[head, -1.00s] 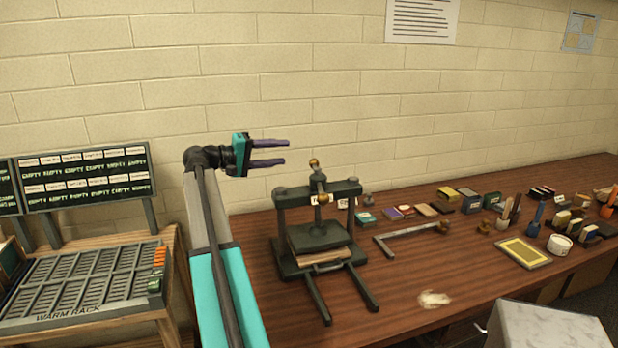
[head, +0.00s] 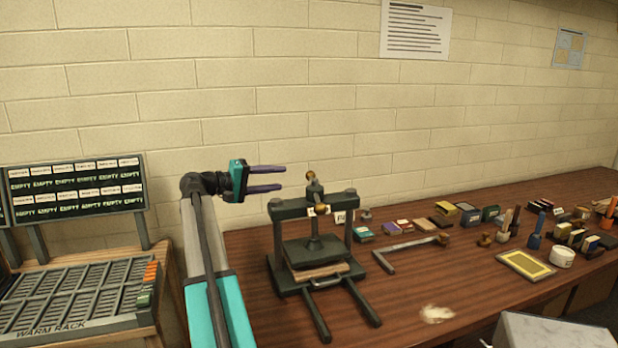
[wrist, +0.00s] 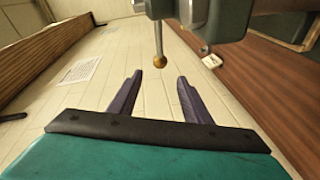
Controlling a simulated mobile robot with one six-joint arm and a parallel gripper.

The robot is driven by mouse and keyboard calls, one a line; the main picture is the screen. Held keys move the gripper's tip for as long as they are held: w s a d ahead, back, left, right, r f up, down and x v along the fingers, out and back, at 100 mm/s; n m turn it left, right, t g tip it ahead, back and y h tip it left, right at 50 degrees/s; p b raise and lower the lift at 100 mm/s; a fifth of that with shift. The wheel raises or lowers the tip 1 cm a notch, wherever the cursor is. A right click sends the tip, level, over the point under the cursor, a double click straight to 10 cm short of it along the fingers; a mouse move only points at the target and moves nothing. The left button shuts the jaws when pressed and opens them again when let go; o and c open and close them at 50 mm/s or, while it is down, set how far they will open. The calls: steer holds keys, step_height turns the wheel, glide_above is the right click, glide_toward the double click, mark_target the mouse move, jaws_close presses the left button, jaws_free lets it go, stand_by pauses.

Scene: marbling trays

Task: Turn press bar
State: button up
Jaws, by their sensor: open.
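The press (head: 284,211) is a dark green frame on the brown table, with a central screw and a plate lowered over a pale stack (head: 319,272). The press bar (head: 313,189) crosses the top of the screw and has brass balls at its ends. One brass ball (wrist: 160,62) shows in the wrist view, ahead of the fingers and between their lines. My gripper (head: 282,178) is open and empty, left of the bar and a little above the press frame. It is apart from the bar. In the wrist view my gripper (wrist: 155,82) points toward the press.
A warm rack (head: 70,298) with a label board stands at the left. An L-shaped metal bar (head: 410,244), small boxes, a yellow-framed tray (head: 526,265) and a white pot (head: 560,250) lie right of the press. The wall is close behind.

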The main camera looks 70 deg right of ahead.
mark_target(310, 174)
steer(key=p+x, duration=0.2)
steer(key=x, duration=1.1)
steer(key=shift+s+d, duration=0.1)
steer(key=shift+d, duration=0.1)
jaws_close()
